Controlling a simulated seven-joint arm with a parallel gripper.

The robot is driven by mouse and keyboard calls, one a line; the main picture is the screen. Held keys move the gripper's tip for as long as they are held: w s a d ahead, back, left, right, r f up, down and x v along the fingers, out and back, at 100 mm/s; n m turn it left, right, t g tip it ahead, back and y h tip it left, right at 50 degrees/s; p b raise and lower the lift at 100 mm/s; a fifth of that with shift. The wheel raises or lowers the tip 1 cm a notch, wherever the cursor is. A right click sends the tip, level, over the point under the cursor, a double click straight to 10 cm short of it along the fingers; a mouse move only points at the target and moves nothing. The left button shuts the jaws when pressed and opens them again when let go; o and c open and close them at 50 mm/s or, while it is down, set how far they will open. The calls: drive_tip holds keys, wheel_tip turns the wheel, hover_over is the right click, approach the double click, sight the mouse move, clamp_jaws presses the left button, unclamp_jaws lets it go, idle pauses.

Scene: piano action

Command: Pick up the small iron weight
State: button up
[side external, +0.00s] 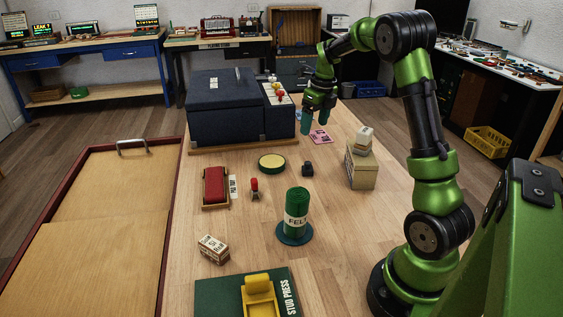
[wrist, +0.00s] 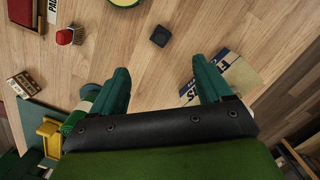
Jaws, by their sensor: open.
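The small iron weight (side external: 307,168) is a small dark block standing on the wooden table, right of a round yellow-topped tin. In the wrist view the weight (wrist: 160,36) lies beyond the fingertips, between their lines and touching neither. My gripper (side external: 314,124) has green fingers and hangs above the table, behind the weight in the side view. In the wrist view my gripper (wrist: 160,68) has its fingers spread wide with nothing between them.
The round tin (side external: 272,162), a red-handled brush (side external: 254,188) and a cardboard box (side external: 361,168) stand around the weight. A green felt roll (side external: 296,208) stands nearer the camera. A large dark covered case (side external: 225,105) is behind. Bare wood surrounds the weight.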

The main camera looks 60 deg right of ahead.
approach(308, 162)
drive_tip(key=f, duration=0.2)
drive_tip(key=w+f, duration=0.1)
drive_tip(key=f, duration=0.2)
drive_tip(key=shift+w+d+f, duration=0.1)
drive_tip(key=shift+w, duration=0.1)
drive_tip(key=shift+w+d+f, duration=0.1)
drive_tip(key=shift+f, duration=2.55)
drive_tip(key=c, duration=1.2)
drive_tip(key=shift+r, duration=0.15)
